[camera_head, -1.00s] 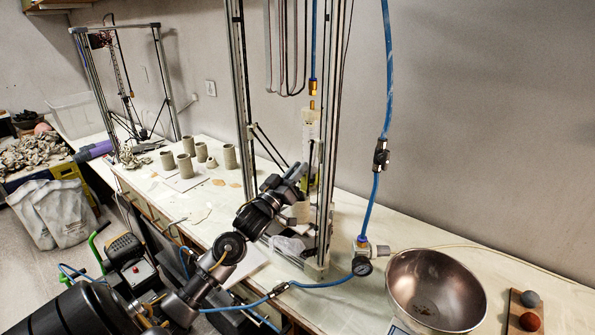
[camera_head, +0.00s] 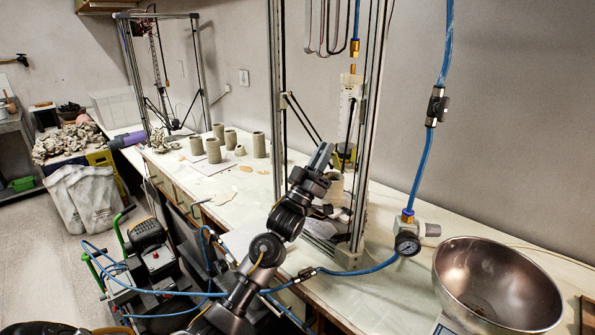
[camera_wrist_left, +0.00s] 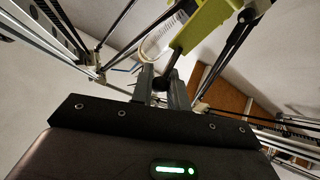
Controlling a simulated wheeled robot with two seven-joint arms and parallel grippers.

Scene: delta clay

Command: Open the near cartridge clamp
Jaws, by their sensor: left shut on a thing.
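The near cartridge clamp (camera_head: 346,150) is a yellow-green part low on the near printer frame, around the lower end of a clear cartridge (camera_head: 350,104). My left gripper (camera_head: 322,157) is at the clamp's left side in the head view. In the left wrist view, the clamp's yellow-green arm (camera_wrist_left: 203,28) slants down to a dark end between the grey fingers of my left gripper (camera_wrist_left: 165,82). The fingers are shut on this lever end. The lever's exact angle is hard to tell in the head view. My right gripper is in neither view.
Upright posts (camera_head: 277,100) of the near printer stand close around the gripper. Several clay cups (camera_head: 214,150) stand on the bench to the left. A blue hose (camera_head: 430,150), a pressure gauge (camera_head: 407,243) and a metal bowl (camera_head: 495,285) are to the right.

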